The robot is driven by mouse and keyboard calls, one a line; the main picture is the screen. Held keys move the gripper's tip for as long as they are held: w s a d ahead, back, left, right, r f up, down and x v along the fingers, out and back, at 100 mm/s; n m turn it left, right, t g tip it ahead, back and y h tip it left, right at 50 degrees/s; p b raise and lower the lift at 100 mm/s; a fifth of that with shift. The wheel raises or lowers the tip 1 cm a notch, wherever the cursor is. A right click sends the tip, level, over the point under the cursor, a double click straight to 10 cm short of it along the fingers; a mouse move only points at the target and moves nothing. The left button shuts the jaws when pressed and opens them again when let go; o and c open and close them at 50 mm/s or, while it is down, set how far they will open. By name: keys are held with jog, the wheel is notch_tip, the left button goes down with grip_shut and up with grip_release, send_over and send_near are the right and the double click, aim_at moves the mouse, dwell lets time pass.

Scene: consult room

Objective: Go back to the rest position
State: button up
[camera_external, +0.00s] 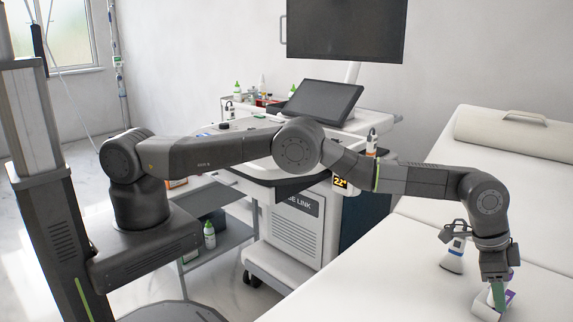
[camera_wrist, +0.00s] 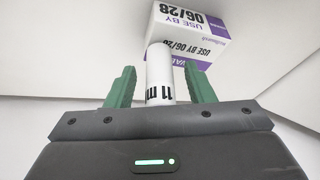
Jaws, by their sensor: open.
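My gripper (camera_external: 499,294) is low over the white couch at the lower right of the external view, its fingers pointing down. In the wrist view its two green fingers (camera_wrist: 160,68) are apart. A white cylinder (camera_wrist: 160,72) with black print stands between them, with a gap on each side. Behind it is a white and purple box (camera_wrist: 190,38) printed "USE BY 06/28". The box also shows beside the fingers in the external view (camera_external: 482,304). The arm is stretched out to the right, and the cylinder cannot be made out clearly there.
A medical cart (camera_external: 300,235) with a tilted screen (camera_external: 322,101) stands behind the arm. A pillow (camera_external: 515,135) lies at the back. Much of the couch is clear.

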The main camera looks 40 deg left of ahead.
jog(key=w+b+v, duration=0.1)
jog(key=v, duration=1.1)
jog(key=x, duration=0.7)
jog(key=s+p+x, duration=0.1)
jog(key=x, duration=0.3)
jog(key=shift+d+f, duration=0.15)
jog(key=shift+f, duration=0.1)
jog(key=shift+w+d, duration=0.1)
notch_tip(320, 180, up, 3)
jog(key=p, duration=0.2)
jog(key=shift+p, duration=0.3)
notch_tip(320, 180, up, 5)
jog(key=p, duration=0.7)
jog(key=shift+r+p, duration=0.25)
jog(key=shift+p, duration=0.1)
notch_tip(320, 180, up, 6)
jog(key=w+a+n+t+y+b, duration=0.1)
jog(key=w+a+n+b, duration=0.3)
jog(key=w+a, duration=0.6)
jog(key=shift+w+a+r+n+t+b, duration=0.2)
jog(key=shift+a+r+n+t+b, duration=0.1)
jog(key=shift+r+n+b, duration=0.15)
